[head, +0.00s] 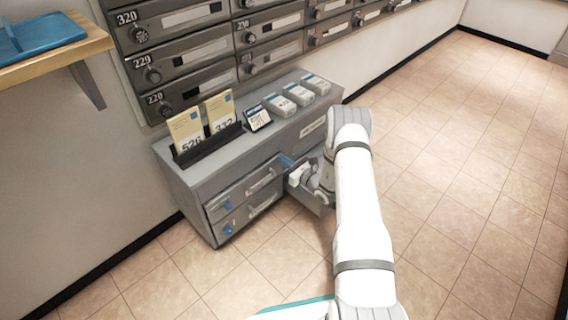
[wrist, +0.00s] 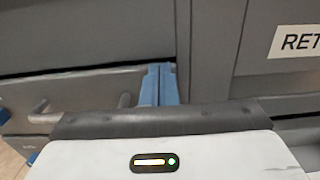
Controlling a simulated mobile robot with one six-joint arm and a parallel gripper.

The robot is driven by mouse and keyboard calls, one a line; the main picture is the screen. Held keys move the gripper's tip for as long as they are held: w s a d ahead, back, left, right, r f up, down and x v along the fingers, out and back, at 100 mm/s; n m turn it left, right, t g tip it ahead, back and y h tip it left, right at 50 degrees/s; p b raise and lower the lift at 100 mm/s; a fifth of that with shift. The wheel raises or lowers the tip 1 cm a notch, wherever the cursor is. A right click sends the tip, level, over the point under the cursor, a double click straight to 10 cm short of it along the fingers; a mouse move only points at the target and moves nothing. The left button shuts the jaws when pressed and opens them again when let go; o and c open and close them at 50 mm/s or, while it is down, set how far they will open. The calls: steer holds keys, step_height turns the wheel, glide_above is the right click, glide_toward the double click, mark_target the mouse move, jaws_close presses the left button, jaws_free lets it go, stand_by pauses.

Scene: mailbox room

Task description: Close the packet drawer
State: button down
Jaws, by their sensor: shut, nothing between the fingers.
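A grey cabinet (head: 190,188) stands against the wall. A grey drawer-like box (head: 312,203) sticks out from its front, to the right of two stacked drawers; my arm hides part of it. I cannot read a label that marks it as the packet drawer. My gripper (head: 288,161) is at the cabinet front, just above and behind this box. In the wrist view, my gripper's blue fingers (wrist: 159,84) are together and empty, pointing at the grey front. Whether they touch it is unclear.
The two stacked drawers, upper (head: 250,184) and lower (head: 250,210), have bar handles and look shut. Numbered cards (head: 221,112) and small boxes (head: 299,95) stand on the cabinet top. Mailboxes (head: 180,72) are above. A wooden shelf (head: 60,46) is at left. The tiled floor (head: 470,150) at right is clear.

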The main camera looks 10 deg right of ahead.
steer(key=shift+w+a+r, duration=0.2)
steer(key=shift+w+r, duration=0.05)
steer(key=shift+w, duration=0.1)
steer(key=shift+a, duration=0.1)
steer(key=p+v, duration=0.4)
steer(key=v, duration=1.1)
steer(key=s+a+r+n+g+y+p, duration=0.1)
steer(key=s+a+r+n+g+p, duration=0.3)
steer(key=r, duration=0.8)
steer(key=s+a+r+n+g+y+p, duration=0.2)
steer(key=a+r+n+g+p, duration=0.35)
steer(key=r, duration=0.65)
steer(key=s+a+r+n+g+y+p, duration=0.1)
steer(key=s+a+r+n+g+p, duration=0.3)
steer(key=r, duration=0.8)
steer(key=s+a+r+n+g+h+p, duration=0.25)
steer(key=s+r+n+h+p, duration=0.5)
steer(key=r, duration=0.75)
steer(key=s+d+r+n+t+h+p, duration=0.1)
steer(key=s+d+r+n+h+p, duration=0.2)
steer(key=r, duration=0.5)
steer(key=s+d+r+n+t+h+p, duration=0.2)
steer(key=s+d+r+n+h+p, duration=0.1)
steer(key=s+r+p, duration=0.4)
steer(key=s+d+r+n, duration=0.1)
steer(key=s+n, duration=0.1)
steer(key=shift+s+d+r+t, duration=0.3)
steer(key=shift+d, duration=0.1)
